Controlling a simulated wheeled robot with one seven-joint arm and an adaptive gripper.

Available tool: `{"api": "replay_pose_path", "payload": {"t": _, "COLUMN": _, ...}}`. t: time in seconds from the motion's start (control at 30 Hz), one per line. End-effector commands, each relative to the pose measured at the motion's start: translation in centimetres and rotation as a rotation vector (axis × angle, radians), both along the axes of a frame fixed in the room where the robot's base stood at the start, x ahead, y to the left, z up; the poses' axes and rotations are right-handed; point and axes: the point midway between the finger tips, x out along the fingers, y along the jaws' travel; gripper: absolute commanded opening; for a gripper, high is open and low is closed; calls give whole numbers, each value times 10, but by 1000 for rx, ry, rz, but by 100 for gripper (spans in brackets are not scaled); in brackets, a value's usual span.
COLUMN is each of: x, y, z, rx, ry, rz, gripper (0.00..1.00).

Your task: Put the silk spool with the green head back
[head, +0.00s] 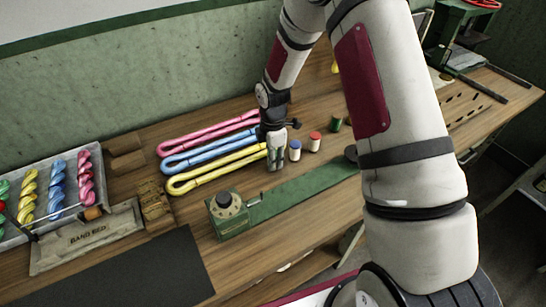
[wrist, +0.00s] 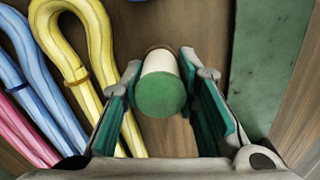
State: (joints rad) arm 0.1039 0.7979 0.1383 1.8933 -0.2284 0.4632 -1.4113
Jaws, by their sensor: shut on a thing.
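The silk spool with the green head (wrist: 161,95) sits between the two pads of my gripper (wrist: 162,82) in the wrist view. Its round green head faces the camera, and part of its cream body shows beyond it. My gripper is shut on it. The held spool is mostly hidden by the fingers there. Whether it touches the bench I cannot tell.
Pink, blue and yellow skeins (head: 216,168) lie left. A green strip (head: 300,194) with a knobbed block (head: 228,213) lies in front.

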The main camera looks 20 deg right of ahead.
Motion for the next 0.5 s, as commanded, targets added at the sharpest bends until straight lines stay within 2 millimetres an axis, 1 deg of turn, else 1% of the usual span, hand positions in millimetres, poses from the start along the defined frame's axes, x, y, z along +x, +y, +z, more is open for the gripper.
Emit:
{"api": "replay_pose_path", "payload": {"t": 0.03, "x": 0, "y": 0, "z": -1, "rx": 0, "ry": 1, "rz": 0, "gripper": 33}}
{"api": "replay_pose_path", "payload": {"t": 0.07, "x": 0, "y": 0, "z": -1, "rx": 0, "ry": 0, "rz": 0, "gripper": 40}}
{"api": "replay_pose_path", "payload": {"t": 0.1, "x": 0, "y": 0, "z": -1, "rx": 0, "ry": 1, "rz": 0, "gripper": 49}}
{"api": "replay_pose_path", "payload": {"t": 0.4, "x": 0, "y": 0, "z": 0, "rx": 0, "ry": 0, "rz": 0, "gripper": 49}}
{"api": "replay_pose_path", "payload": {"t": 0.5, "x": 0, "y": 0, "z": 5, "rx": 0, "ry": -1, "rz": 1, "gripper": 49}}
